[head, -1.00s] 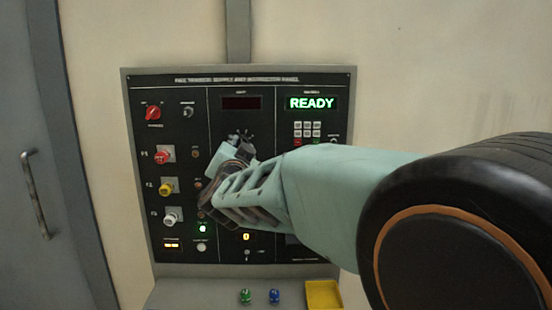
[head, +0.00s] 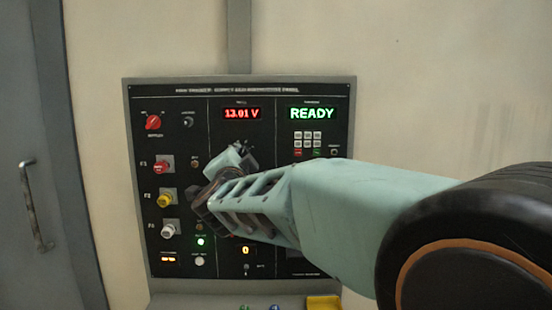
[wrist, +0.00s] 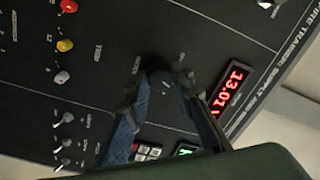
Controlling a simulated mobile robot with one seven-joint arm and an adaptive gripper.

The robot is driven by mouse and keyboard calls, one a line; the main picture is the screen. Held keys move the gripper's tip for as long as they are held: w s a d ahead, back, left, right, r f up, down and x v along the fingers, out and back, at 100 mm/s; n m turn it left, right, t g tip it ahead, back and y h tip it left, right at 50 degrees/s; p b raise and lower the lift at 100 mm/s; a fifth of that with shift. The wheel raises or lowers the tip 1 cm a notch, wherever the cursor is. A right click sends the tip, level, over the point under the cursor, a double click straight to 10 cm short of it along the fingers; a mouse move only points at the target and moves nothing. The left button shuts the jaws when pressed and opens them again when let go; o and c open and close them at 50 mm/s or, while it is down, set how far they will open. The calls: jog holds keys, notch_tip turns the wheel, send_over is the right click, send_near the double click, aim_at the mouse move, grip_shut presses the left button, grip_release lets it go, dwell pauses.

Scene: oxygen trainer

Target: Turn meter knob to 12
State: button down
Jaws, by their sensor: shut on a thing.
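The black control panel (head: 170,100) is mounted on the wall. Its red meter display (head: 242,113) reads 13.01 V, and it also shows in the wrist view (wrist: 231,88). My gripper (head: 240,152) is at the middle column, below this display. In the wrist view my gripper (wrist: 160,78) has its two fingers on either side of a dark meter knob (wrist: 158,66) and is shut on it. The knob's pointer and scale marks are mostly hidden or blurred. In the head view my gripper and arm hide the knob.
A green READY display (head: 313,114) and a keypad (head: 307,140) are right of the gripper. Red (head: 162,167), yellow (head: 164,201) and white (head: 168,231) knobs line the left column. A shelf with a yellow tray (head: 324,302) is below.

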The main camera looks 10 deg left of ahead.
jog(key=c, duration=1.7)
grip_release()
jog(key=shift+o, duration=0.2)
jog(key=v, duration=0.7)
jog(key=shift+s, duration=0.3)
jog(key=shift+d, duration=0.15)
